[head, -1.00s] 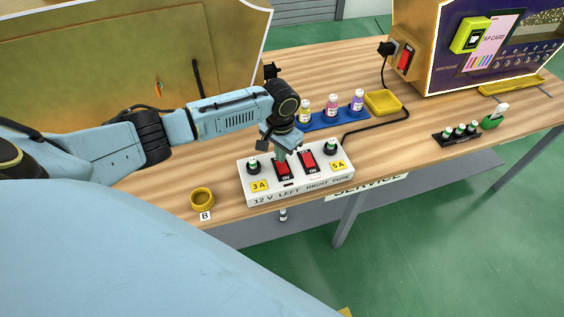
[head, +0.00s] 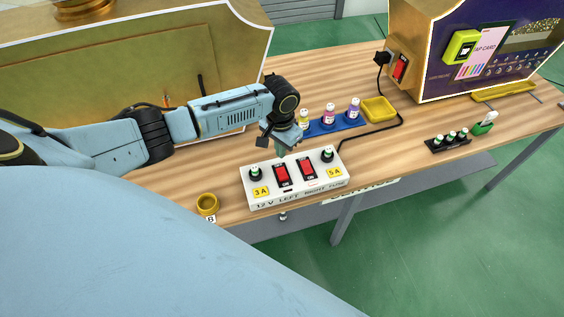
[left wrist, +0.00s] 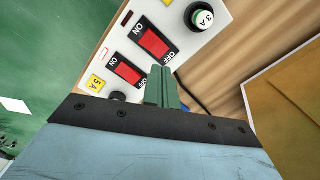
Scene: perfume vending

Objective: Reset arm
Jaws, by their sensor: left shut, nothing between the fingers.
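My left gripper (head: 282,152) is shut and empty. It hangs just above the back edge of the white fuse box (head: 325,186), apart from it. The box has a left red switch (head: 282,174) and a right red switch (head: 307,168). A fuse knob stands at each end, by the yellow 3A label (head: 261,191) and 5A label (head: 334,173). In the left wrist view the closed green fingers (left wrist: 162,88) point toward the box, near the two red switches. My right gripper is not in view.
Several perfume bottles stand on a blue tray (head: 317,131) behind the box. A yellow tray (head: 380,109), a cable and the vending machine (head: 440,75) are to the right. A black fuse rack (head: 436,146) sits at front right. A yellow ring cup (head: 208,204) stands left of the box.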

